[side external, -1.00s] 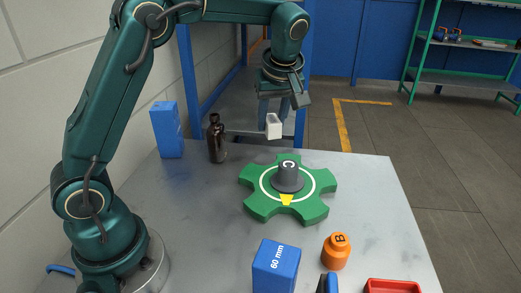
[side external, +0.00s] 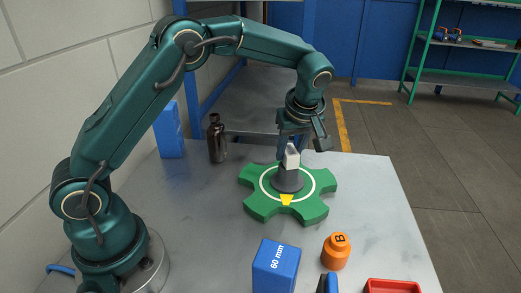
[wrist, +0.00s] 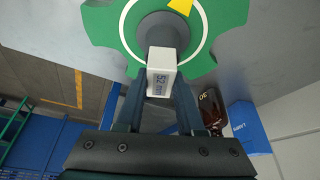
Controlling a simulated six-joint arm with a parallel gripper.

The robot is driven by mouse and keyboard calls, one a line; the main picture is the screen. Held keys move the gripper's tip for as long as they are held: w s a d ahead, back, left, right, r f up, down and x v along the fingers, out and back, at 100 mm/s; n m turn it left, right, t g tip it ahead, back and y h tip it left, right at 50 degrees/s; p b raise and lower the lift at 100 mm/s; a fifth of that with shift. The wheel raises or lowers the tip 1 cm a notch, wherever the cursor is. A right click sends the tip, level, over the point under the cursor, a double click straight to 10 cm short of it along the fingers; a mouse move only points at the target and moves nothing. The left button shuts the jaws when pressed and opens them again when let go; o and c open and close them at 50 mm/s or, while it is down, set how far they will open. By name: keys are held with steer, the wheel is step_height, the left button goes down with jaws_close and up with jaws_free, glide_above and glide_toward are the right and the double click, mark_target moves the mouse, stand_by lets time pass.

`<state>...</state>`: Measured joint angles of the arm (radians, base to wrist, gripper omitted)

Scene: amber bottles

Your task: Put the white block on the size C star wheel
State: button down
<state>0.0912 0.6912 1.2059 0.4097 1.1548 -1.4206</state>
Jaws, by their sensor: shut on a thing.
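The white block (side external: 292,161) is held between the fingers of my gripper (side external: 291,148), which is shut on it. The wheel (wrist: 112,25) also shows in the wrist view.
An amber bottle (side external: 216,142) and a tall blue block (side external: 169,133) stand behind left of the wheel. A blue "60 mm" block (side external: 275,268), an orange "B" piece (side external: 336,252) and a red tray (side external: 392,286) are in front. The table (side external: 375,195) right of the wheel is clear.

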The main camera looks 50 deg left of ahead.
steer(key=c, duration=0.5)
jaws_free()
steer(key=shift+f, duration=0.1)
steer(key=shift+s+d+r+m, duration=0.9)
steer(key=shift+s+r, duration=0.45)
steer(key=shift+r, duration=2.1)
steer(key=shift+s+d+r+m, duration=0.85)
steer(key=shift+s+r, duration=0.5)
steer(key=shift+r, duration=2.1)
steer(key=s+f+m+t+h, duration=0.1)
steer(key=s+f+m, duration=0.1)
steer(key=s, duration=0.3)
steer(key=s+d+f+m+t+h, duration=0.1)
steer(key=s+f+m, duration=0.1)
steer(key=s+m, duration=0.2)
steer(key=s+f+m+t+h, duration=0.2)
steer(key=s+m, duration=0.2)
steer(key=s, duration=0.3)
steer(key=shift+s+d, duration=0.15)
